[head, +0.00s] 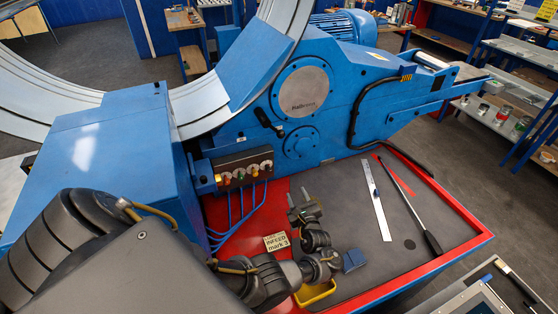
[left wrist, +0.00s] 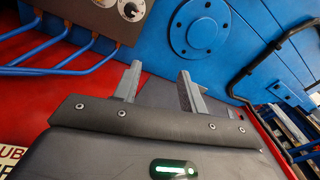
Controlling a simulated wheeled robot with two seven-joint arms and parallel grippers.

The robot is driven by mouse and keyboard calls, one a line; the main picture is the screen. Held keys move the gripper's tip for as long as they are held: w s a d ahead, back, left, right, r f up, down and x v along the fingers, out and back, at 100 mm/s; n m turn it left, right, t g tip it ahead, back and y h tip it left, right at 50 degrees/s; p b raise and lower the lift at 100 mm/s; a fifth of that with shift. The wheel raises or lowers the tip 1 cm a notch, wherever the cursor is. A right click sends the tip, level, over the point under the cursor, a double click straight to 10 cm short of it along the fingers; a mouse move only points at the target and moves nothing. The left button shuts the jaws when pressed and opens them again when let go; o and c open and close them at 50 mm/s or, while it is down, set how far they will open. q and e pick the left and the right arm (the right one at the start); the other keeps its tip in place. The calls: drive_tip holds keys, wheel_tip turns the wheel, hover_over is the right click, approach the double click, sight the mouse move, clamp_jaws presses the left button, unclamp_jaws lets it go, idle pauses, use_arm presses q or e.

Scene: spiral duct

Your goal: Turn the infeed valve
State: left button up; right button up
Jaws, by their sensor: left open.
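The control panel (head: 243,168) is a dark box on the blue machine, with a row of small pale dials and coloured knobs. I cannot tell which one is the infeed valve. Part of the panel (left wrist: 105,18) also shows at the top left of the left wrist view, with a white dial with a dark knob (left wrist: 131,10). My right gripper is out of view.
Blue tubes (head: 238,205) run down from the panel to the red bench. A steel rule (head: 376,200) and a dark-handled tool (head: 432,242) lie on the grey mat, right of the gripper. A blue block (head: 354,260) and a yellow tray (head: 316,294) are near my wrist.

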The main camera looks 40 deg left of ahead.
sight(269, 171)
use_arm(q)
drive_tip(key=a+g, duration=0.1)
drive_tip(key=a, duration=0.3)
drive_tip(key=a+r+y+b, duration=0.1)
drive_tip(key=a, duration=0.3)
drive_tip(key=a+g+y+b, duration=0.1)
drive_tip(key=a, duration=0.3)
drive_tip(key=shift+w+r+n+g, duration=0.3)
drive_tip(key=shift+w, duration=0.1)
drive_tip(key=shift+w+a, duration=0.25)
drive_tip(key=shift+a, duration=0.35)
drive_tip(key=shift+c, duration=0.4)
clamp_jaws()
drive_tip(key=shift+r, duration=0.1)
